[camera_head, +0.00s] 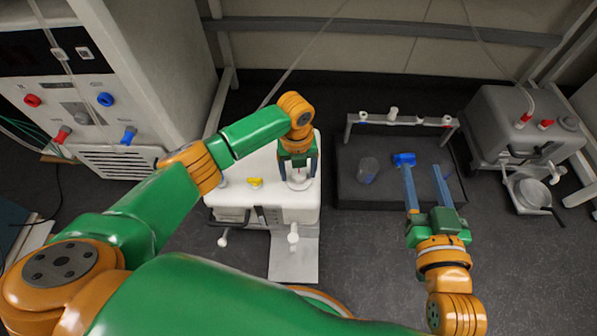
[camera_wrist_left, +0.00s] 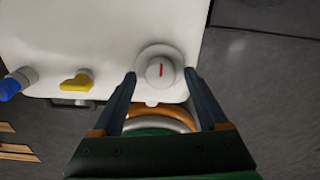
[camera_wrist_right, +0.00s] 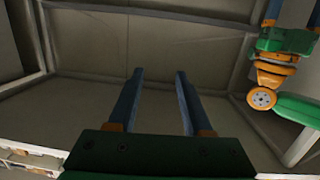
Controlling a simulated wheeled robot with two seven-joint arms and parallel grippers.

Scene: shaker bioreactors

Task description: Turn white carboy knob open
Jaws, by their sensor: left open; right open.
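The white carboy knob (camera_wrist_left: 160,71) is round with a red line on top and sits on the white carboy (camera_wrist_left: 110,30). In the head view the carboy (camera_head: 235,192) stands below my left arm, and the knob (camera_head: 298,180) shows between the fingers. My left gripper (camera_wrist_left: 161,78) is open, with one fingertip on each side of the knob. I cannot tell whether the fingers touch it. My right gripper (camera_head: 424,170) is open and empty, in front of the dark tray on the right. The right wrist view shows its open fingers (camera_wrist_right: 160,75) against the wall.
A yellow valve (camera_wrist_left: 77,82) and a blue cap (camera_wrist_left: 12,85) are on the carboy beside the knob. A dark tray (camera_head: 350,190) with a rail holds a clear vessel (camera_head: 368,170). A grey machine (camera_head: 520,130) stands right; a cabinet (camera_head: 125,80) with coloured connectors stands left.

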